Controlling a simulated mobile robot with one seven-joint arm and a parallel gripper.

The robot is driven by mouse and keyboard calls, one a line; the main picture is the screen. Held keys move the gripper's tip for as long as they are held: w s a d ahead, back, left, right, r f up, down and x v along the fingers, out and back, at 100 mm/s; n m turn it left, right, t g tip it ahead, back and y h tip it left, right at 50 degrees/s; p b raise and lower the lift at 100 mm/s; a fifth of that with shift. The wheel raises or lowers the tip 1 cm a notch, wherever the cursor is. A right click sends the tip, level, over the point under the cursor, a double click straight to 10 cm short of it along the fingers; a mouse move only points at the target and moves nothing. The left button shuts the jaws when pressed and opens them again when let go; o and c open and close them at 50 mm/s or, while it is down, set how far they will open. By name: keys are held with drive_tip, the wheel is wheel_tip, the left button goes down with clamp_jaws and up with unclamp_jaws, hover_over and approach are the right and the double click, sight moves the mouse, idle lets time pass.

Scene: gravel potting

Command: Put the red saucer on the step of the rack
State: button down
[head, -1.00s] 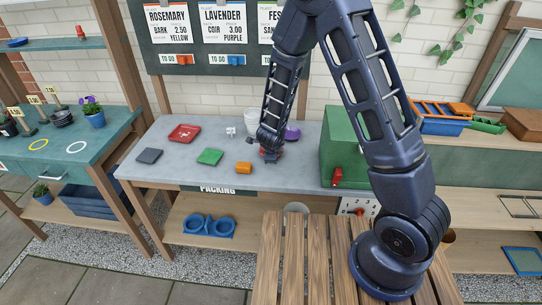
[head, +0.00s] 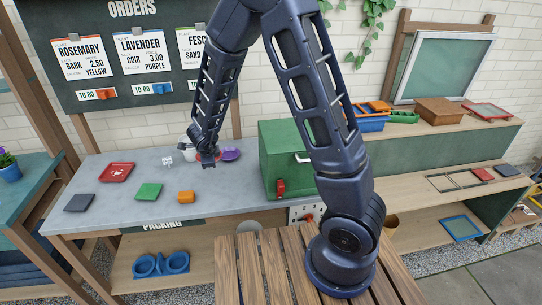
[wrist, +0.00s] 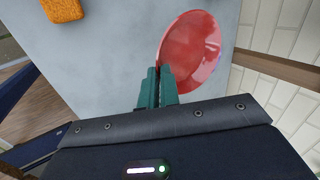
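The red saucer (wrist: 190,50) is a glossy round dish at my fingertips in the wrist view. My gripper (wrist: 158,82) has its two green fingers nearly together, with the saucer's rim between them. In the head view my gripper (head: 208,161) is over the grey packing bench, and the saucer is mostly hidden behind it. The wooden stepped rack (head: 410,182) stands at the right. Its middle step holds a dark wire frame (head: 455,182) and small red and dark flat pieces (head: 483,174), with bare wood to the left of the frame.
A green box (head: 285,150) stands between my gripper and the rack. Crates (head: 402,116) line the rack's top.

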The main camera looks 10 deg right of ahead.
wheel_tip(320, 180, up, 19)
drive_tip(key=w+d+m+g+h, duration=0.1)
drive_tip(key=w+d+m+h, duration=0.3)
drive_tip(key=d, duration=0.9)
drive_tip(key=w+d+m+y, duration=0.1)
drive_tip(key=w+d+m, duration=0.2)
drive_tip(key=w+d, duration=0.65)
drive_tip(key=w+d+m+g+h, duration=0.1)
drive_tip(key=w+d+m+h, duration=0.15)
drive_tip(key=d, duration=1.25)
drive_tip(key=m+g, duration=0.6)
drive_tip(key=m, duration=0.8)
hover_over(399, 196)
drive_tip(key=a, duration=0.2)
drive_tip(key=f, duration=0.1)
drive_tip(key=shift+n+h, duration=0.25)
drive_tip(key=f, duration=4.5)
drive_tip(key=shift+w+f, duration=0.35)
drive_tip(key=shift+w, duration=0.05)
drive_tip(key=shift+f, duration=0.1)
